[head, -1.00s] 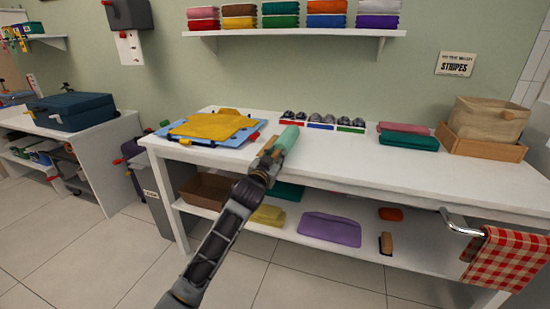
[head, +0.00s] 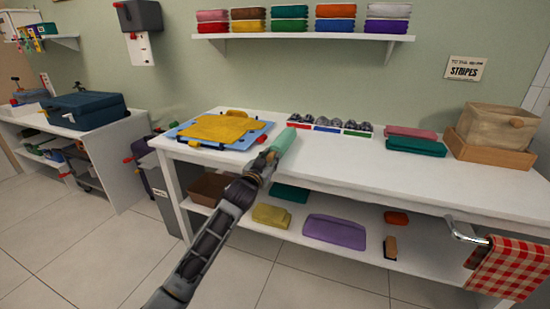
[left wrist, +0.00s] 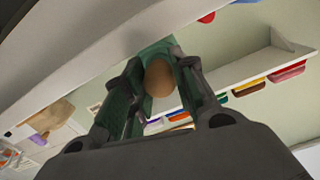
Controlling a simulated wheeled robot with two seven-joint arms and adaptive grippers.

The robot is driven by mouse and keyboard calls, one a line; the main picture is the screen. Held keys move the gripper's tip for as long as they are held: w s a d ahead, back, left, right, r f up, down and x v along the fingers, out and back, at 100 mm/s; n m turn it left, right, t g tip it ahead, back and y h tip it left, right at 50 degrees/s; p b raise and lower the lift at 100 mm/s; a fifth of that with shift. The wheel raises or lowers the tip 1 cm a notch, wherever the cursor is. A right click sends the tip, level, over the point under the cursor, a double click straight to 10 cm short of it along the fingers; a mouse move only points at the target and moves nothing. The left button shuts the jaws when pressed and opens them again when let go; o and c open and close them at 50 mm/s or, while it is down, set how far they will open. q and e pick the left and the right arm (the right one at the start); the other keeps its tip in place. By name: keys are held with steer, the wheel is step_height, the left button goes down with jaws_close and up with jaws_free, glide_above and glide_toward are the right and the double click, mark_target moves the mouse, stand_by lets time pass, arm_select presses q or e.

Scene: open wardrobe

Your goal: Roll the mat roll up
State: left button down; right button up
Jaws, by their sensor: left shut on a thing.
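In the left wrist view, green material (left wrist: 154,48) shows between and beyond the fingers of my left gripper (left wrist: 157,92). A rounded brown piece (left wrist: 159,78) sits between the fingers there; I cannot tell whether it belongs to the roll. The gripper hides part of the roll. My right gripper is not in view.
A blue board with yellow cloth (head: 219,128) lies left on the white table (head: 340,160). Small dark items behind coloured labels (head: 327,128), folded cloths (head: 415,146) and a wooden box (head: 495,125) stand right. A checked towel (head: 510,268) hangs at the front right. The table's middle front is clear.

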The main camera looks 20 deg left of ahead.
arm_select(q)
steer(key=shift+a, duration=0.2)
steer(key=c, duration=1.1)
jaws_free()
steer(key=shift+a, duration=0.15)
steer(key=shift+c, duration=0.2)
steer(key=shift+s, duration=0.15)
steer(key=shift+s, duration=1.1)
steer(key=s, duration=0.9)
steer(key=shift+s, duration=0.25)
steer(key=shift+a+f, duration=0.1)
steer(key=shift+a, duration=0.05)
